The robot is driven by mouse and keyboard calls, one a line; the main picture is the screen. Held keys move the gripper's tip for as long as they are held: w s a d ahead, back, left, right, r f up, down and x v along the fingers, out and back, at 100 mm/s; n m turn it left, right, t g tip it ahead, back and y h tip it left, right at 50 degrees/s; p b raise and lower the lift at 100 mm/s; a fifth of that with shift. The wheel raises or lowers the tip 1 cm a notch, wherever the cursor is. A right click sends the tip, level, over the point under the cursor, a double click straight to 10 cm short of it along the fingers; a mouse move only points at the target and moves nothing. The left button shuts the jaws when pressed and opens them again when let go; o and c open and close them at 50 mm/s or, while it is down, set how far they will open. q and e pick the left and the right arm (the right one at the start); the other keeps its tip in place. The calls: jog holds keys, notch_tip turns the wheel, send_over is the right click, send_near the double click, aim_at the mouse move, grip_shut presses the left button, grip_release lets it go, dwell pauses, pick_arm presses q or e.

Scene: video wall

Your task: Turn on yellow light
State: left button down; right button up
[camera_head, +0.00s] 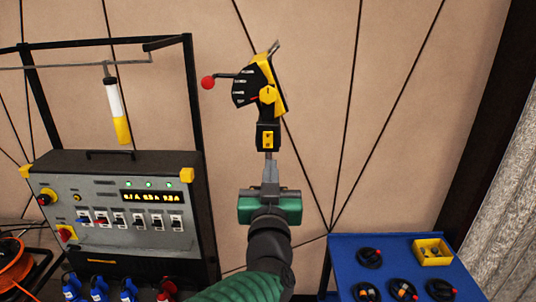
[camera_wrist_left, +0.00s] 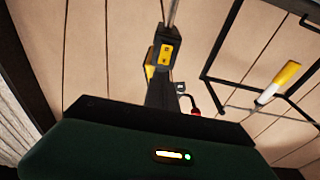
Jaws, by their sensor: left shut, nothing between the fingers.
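A hanging lamp (camera_head: 116,108), white above and yellow below, hangs from a grey bar at the left; it also shows in the left wrist view (camera_wrist_left: 278,82). A black and yellow lever unit (camera_head: 262,88) with a red ball knob (camera_head: 208,82) is at upper centre. Below it is a small yellow switch plate (camera_head: 268,139) on a black box, also in the left wrist view (camera_wrist_left: 166,54). My left gripper (camera_head: 269,164) is shut and empty, its tips just below that box in the picture; I cannot tell whether they touch. My right gripper is not in view.
A grey control panel (camera_head: 106,250) with switches, green lamps and a lit display stands at left under a black frame (camera_head: 190,100). A blue table (camera_head: 390,250) with dark round parts and a yellow bin (camera_head: 432,252) is at lower right. An orange cable reel (camera_head: 14,265) is at lower left.

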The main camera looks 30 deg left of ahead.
aim_at(266, 136)
pick_arm(q)
jog(key=w+a+p, duration=0.1)
jog(key=w+a, duration=0.1)
jog(key=w+a+r+p, duration=0.1)
jog(key=w+a, duration=0.2)
jog(key=w+a+p, duration=0.2)
jog(key=a, duration=0.1)
jog(key=shift+w+r, duration=0.3)
jog(key=shift+w, duration=0.1)
jog(key=shift+s+d, duration=0.1)
jog(key=shift+s, duration=0.05)
jog(key=shift+d, duration=0.4)
jog(key=shift+w+d, duration=0.75)
jog(key=shift+d, duration=0.05)
jog(key=r+p, duration=0.1)
jog(key=p, duration=0.2)
jog(key=shift+w+d+r+g, duration=0.15)
jog(key=shift+w+g, duration=0.05)
jog(key=shift+g, duration=0.2)
jog(key=shift+s+a+f, duration=0.15)
jog(key=shift+a+f, duration=0.1)
jog(key=shift+f, duration=0.15)
jog(key=shift+s+a, duration=0.25)
jog(key=shift+a, duration=0.3)
jog(key=shift+a+f, duration=0.15)
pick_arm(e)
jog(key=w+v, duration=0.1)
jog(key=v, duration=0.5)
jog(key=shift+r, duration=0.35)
